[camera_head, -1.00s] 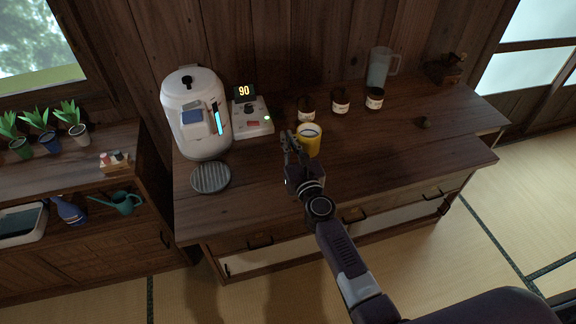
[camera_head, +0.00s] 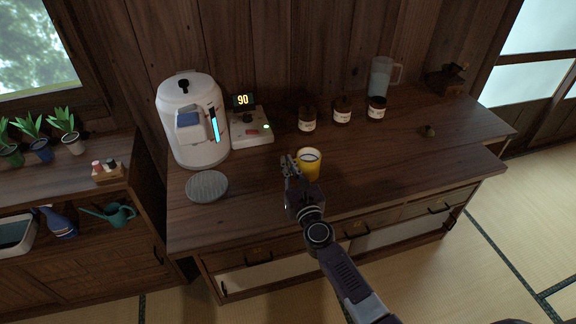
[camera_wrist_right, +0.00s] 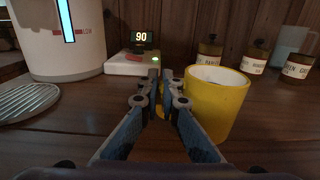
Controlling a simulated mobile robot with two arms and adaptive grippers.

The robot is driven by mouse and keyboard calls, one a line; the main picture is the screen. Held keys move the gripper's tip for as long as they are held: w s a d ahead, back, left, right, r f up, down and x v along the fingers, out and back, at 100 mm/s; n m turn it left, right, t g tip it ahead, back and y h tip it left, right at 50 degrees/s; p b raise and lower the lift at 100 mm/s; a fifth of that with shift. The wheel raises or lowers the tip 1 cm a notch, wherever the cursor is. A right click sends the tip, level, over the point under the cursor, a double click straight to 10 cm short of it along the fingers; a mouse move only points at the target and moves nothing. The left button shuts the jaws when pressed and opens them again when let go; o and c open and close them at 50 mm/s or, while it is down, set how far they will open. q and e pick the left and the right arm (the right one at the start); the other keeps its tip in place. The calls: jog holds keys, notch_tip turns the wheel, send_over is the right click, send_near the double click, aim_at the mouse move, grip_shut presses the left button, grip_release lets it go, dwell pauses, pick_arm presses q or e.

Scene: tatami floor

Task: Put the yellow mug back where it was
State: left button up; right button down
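The yellow mug (camera_head: 313,170) is upright over the middle of the counter, in front of the jars. It also shows large in the right wrist view (camera_wrist_right: 222,102), right of my fingers. My right gripper (camera_head: 290,163) is at the mug's left side. In the right wrist view its two fingertips (camera_wrist_right: 160,82) are nearly together, with a bit of yellow, apparently the mug's handle, between them. I cannot tell whether the mug touches the counter. My left gripper is not in view.
The counter right of the mug is clear.

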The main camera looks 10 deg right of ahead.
jog(key=shift+f, duration=0.2)
jog(key=c, duration=2.2)
grip_release()
jog(key=shift+o, duration=0.2)
jog(key=shift+r, duration=0.2)
jog(key=s, duration=1.1)
jog(key=shift+s+d, duration=0.1)
jog(key=shift+d, duration=0.1)
jog(key=shift+s, duration=0.4)
